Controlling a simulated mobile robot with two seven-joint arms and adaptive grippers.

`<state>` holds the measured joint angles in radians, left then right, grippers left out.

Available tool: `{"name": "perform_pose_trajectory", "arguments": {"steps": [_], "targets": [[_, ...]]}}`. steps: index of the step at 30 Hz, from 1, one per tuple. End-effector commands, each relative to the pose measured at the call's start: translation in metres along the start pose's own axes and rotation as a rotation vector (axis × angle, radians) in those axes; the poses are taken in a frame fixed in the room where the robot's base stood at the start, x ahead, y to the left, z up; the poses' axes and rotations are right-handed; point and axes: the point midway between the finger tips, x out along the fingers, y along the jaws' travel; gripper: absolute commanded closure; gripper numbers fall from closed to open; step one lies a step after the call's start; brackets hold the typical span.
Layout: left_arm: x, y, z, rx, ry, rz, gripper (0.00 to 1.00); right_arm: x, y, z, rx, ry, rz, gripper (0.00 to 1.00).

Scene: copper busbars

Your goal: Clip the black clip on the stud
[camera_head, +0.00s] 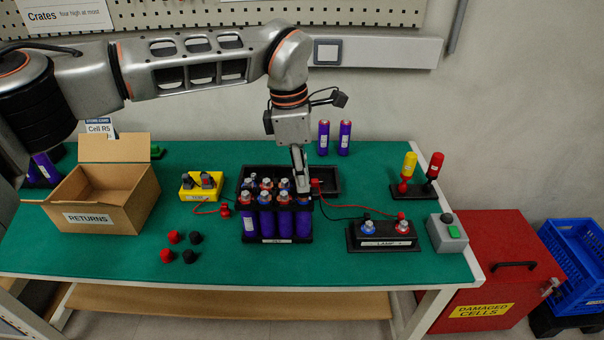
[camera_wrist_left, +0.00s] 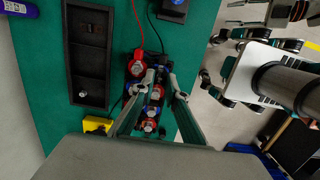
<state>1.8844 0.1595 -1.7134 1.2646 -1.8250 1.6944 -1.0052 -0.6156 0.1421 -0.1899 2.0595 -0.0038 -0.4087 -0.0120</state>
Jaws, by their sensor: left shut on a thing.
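My left gripper (camera_head: 302,184) points down over the right end of the pack of purple cells (camera_head: 265,224). It also shows in the left wrist view (camera_wrist_left: 158,78), its fingers closed around a small dark piece, which I take for the black clip, mostly hidden by the fingers. A black lead runs from beside the gripper to the lamp box (camera_head: 382,243). The cell tops carry metal studs with red and blue rings; the stud under the fingers is hidden. A red clip (camera_wrist_left: 137,68) sits at the pack's end, beside the fingers. My right gripper is not in view.
A black tray (camera_wrist_left: 72,55) lies behind the pack. A yellow block (camera_head: 201,187) and the open returns box (camera_head: 115,190) stand left. Loose red and black caps (camera_head: 189,255) lie in front. The front strip of mat is clear.

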Motion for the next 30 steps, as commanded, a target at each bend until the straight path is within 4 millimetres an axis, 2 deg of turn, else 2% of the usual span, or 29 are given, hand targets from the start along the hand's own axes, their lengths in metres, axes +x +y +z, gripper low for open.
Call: {"name": "perform_pose_trajectory", "arguments": {"steps": [18,19,21,30], "targets": [[0.0047,-0.0006,-0.0001,0.000,0.000,-0.001,1.00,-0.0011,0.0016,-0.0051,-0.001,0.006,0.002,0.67],[0.0047,-0.0006,-0.0001,0.000,0.000,-0.001,0.79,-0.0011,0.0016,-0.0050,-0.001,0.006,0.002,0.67],[0.0046,-0.0005,-0.0001,0.000,0.000,-0.001,0.68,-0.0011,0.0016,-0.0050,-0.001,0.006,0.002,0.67],[0.0040,-0.0004,-0.0001,0.000,0.000,0.000,0.68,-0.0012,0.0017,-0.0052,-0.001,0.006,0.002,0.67]]}}
